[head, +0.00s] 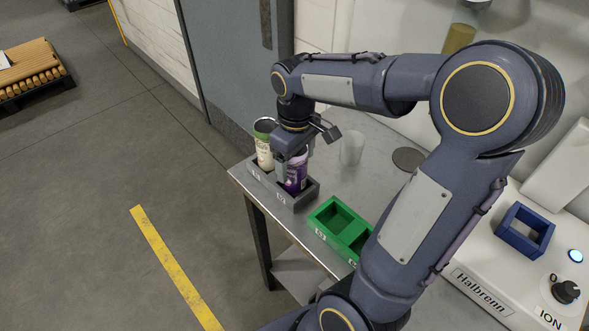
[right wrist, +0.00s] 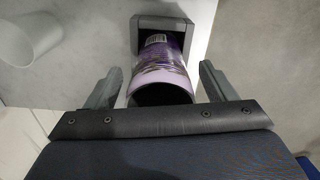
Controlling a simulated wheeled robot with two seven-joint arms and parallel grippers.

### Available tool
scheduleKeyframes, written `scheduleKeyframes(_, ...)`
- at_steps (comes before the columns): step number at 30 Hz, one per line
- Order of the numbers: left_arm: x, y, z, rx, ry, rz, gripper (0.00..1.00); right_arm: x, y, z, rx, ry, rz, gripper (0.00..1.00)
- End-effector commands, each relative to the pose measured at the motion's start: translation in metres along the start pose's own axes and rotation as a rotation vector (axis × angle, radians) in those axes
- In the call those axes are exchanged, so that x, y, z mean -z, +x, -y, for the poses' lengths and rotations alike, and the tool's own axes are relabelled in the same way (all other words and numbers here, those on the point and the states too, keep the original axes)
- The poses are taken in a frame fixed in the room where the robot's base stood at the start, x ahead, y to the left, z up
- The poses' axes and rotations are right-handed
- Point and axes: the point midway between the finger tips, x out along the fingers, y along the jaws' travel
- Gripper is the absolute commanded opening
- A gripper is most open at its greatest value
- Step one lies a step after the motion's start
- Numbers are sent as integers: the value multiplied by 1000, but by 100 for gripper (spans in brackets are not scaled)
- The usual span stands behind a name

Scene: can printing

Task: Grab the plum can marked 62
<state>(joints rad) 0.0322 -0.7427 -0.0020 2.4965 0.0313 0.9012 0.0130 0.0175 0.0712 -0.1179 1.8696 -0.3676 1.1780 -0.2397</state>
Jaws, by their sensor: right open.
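The plum can (head: 298,178) stands in a dark grey two-slot holder (head: 310,195) near the table's left corner. Its number cannot be read. My right gripper (head: 294,168) is over it, open. In the right wrist view the plum can (right wrist: 162,72) shows its open dark end, with the purple label and a barcode beyond. The fingers of the right gripper (right wrist: 160,88) lie on either side of the can, with a visible gap on both sides. My left gripper is not in view.
A cream can (head: 264,150) stands in the holder's other slot. A green two-slot holder (head: 333,219) sits nearer. A whitish cup (head: 352,148) and a dark disc (head: 408,159) are on the table. A white machine (head: 510,275) with a blue square frame (head: 525,230) is at right.

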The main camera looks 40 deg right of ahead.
Motion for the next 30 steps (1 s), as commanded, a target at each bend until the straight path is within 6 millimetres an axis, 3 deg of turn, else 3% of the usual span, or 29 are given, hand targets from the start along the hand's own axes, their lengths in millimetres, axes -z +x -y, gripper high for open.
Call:
scheduleKeyframes(5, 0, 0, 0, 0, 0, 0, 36, 0, 0, 0, 0, 0, 0, 77)
scheduleKeyframes(16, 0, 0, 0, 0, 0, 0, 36, 0, 0, 0, 0, 0, -1, 31)
scheduleKeyframes(25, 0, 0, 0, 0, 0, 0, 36, 0, -3, 0, 0, 0, -2, 30)
scheduleKeyframes(30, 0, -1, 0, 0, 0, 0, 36, 1, -17, 0, -1, 0, -4, 30)
